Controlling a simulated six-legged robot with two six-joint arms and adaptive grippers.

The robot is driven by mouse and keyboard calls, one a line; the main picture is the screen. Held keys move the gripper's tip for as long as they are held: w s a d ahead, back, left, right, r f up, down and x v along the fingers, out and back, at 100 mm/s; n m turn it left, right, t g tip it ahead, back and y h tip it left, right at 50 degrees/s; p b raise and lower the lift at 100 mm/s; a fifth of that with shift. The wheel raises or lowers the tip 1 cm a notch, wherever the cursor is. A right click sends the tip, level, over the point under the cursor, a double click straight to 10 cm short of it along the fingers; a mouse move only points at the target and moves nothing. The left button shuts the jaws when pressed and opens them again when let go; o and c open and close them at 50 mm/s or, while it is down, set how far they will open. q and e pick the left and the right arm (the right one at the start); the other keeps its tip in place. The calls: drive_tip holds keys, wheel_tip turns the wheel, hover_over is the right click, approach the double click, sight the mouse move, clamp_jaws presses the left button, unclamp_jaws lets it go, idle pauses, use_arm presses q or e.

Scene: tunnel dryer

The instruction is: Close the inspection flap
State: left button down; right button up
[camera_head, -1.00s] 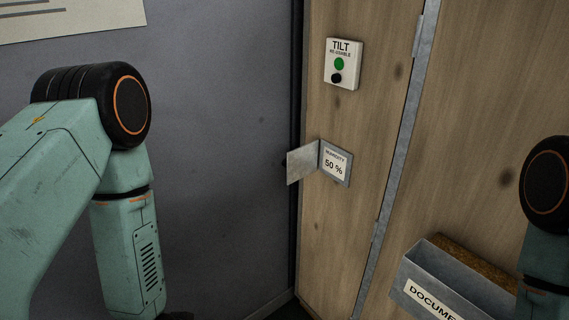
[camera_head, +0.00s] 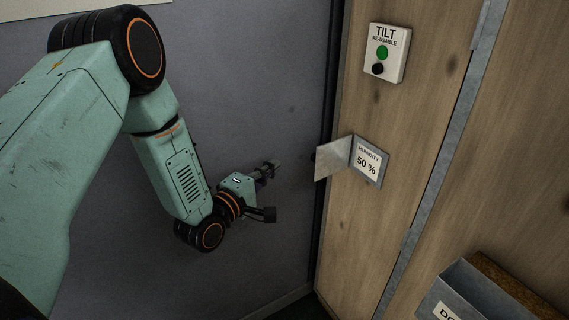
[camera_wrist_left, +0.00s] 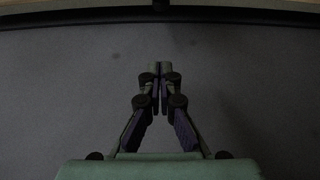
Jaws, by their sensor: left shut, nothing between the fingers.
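The inspection flap (camera_head: 333,159) is a small grey metal plate on the wooden wall. It stands open, swung out to the left of the humidity label (camera_head: 368,161), which reads 50 %. My left gripper (camera_head: 272,166) is left of the flap, apart from it, in front of the grey wall. Its fingers are together and empty. In the left wrist view the fingertips (camera_wrist_left: 160,70) meet over bare grey surface, and the flap cannot be made out there. My right gripper is not in view.
A TILT indicator box (camera_head: 386,53) is fixed above the label. A metal document holder (camera_head: 462,295) sits at the lower right. A metal strip (camera_head: 440,160) runs down the wooden panels. The grey wall around my left gripper is clear.

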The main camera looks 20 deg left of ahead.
sight(329, 155)
use_arm(q)
drive_tip(key=w+d+b, duration=0.2)
drive_tip(key=w+d, duration=0.3)
drive_tip(key=w, duration=0.2)
drive_tip(key=shift+d+f, duration=0.2)
drive_tip(key=shift+d, duration=0.05)
idle(0.4)
drive_tip(key=shift+s+r, duration=0.1)
drive_tip(key=shift+d, duration=0.1)
